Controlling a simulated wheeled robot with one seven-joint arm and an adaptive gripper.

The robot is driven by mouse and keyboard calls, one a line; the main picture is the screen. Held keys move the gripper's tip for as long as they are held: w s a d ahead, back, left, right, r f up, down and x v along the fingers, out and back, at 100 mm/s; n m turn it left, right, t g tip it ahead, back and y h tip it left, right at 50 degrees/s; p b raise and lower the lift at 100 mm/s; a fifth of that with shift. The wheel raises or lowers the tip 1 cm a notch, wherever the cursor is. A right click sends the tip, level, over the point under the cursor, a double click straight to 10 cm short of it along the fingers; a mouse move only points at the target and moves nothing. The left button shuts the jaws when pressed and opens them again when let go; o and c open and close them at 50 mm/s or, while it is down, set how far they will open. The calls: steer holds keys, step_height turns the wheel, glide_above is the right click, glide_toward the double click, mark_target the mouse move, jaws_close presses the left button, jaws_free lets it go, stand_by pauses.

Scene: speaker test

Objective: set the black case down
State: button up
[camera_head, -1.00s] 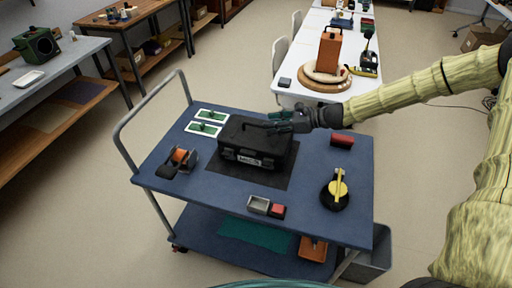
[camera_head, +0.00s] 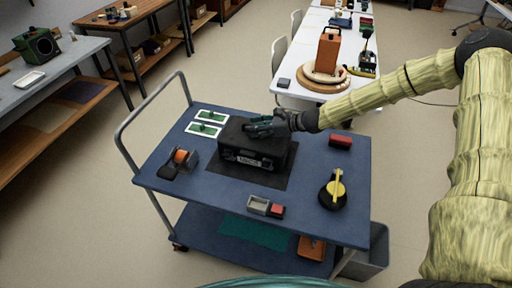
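The black case (camera_head: 250,158) sits upright on a dark mat (camera_head: 272,181) on the top deck of the blue cart (camera_head: 225,193). A pale label shows on its front. My gripper (camera_head: 258,128) reaches in from the right and lies over the top of the case, where its handle is. The fingers cover the handle, and I cannot tell whether they close around it.
Two white-framed green cards (camera_head: 203,131), an orange-reeled tape dispenser (camera_head: 180,162), a small grey-and-red tray (camera_head: 264,207), a yellow-and-black round item (camera_head: 333,190) and a red block (camera_head: 341,141) surround the case. A grey rail (camera_head: 122,150) bounds the cart's left.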

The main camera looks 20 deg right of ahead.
jaws_close()
stand_by(0.3)
steer(key=shift+w+a+r, duration=0.1)
steer(key=shift+w+r, duration=0.05)
steer(key=shift+r, duration=0.1)
